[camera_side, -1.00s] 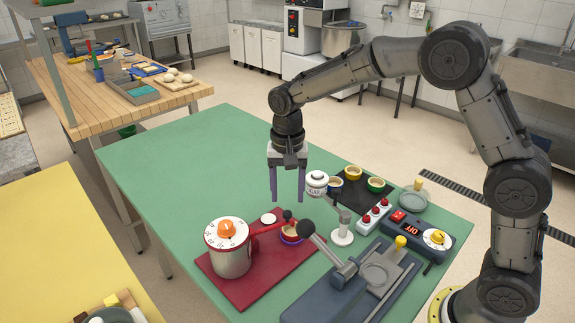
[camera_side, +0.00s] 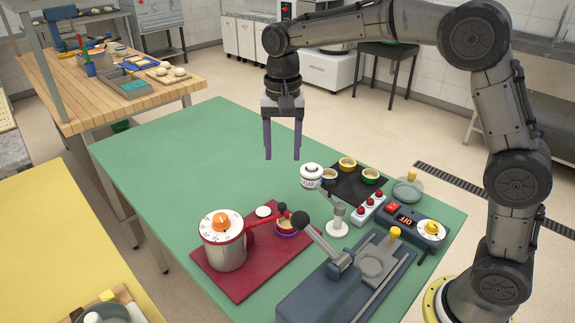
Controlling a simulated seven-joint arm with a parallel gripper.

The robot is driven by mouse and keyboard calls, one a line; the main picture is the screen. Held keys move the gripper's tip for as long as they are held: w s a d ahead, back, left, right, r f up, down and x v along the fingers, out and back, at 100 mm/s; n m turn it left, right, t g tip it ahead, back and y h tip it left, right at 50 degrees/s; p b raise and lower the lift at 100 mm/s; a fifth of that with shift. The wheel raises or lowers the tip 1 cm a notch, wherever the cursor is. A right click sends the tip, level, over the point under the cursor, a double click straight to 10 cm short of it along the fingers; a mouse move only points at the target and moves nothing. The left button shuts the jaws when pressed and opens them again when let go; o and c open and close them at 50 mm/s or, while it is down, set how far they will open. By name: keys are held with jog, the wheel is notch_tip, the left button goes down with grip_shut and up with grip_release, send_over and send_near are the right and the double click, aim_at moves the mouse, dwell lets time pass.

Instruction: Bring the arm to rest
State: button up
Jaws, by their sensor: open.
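My gripper (camera_side: 283,155) hangs above the green table (camera_side: 190,160), pointing straight down. Its two purple fingers are apart with nothing between them. It is clear of everything on the table, behind and to the left of the small white-topped stand (camera_side: 312,172) as seen in the side view.
A red board (camera_side: 245,285) carries a pot with an orange knob (camera_side: 223,245). Nearby are a grey lever device (camera_side: 330,290), a control box reading OFF (camera_side: 415,222), and a black mat with several small bowls (camera_side: 358,190). The table's left and back are bare.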

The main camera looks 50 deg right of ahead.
jog(key=s+d+r+n+t, duration=0.1)
jog(key=s+d+r+t, duration=0.1)
jog(key=s+r, duration=0.45)
jog(key=s+d+r+t, duration=0.2)
jog(key=s+d+r, duration=0.15)
jog(key=s, duration=0.55)
jog(key=s+f+n+t, duration=0.1)
jog(key=s+f+n, duration=0.7)
jog(key=s, duration=0.4)
jog(key=shift+d+f, duration=0.3)
jog(key=shift+f, duration=0.2)
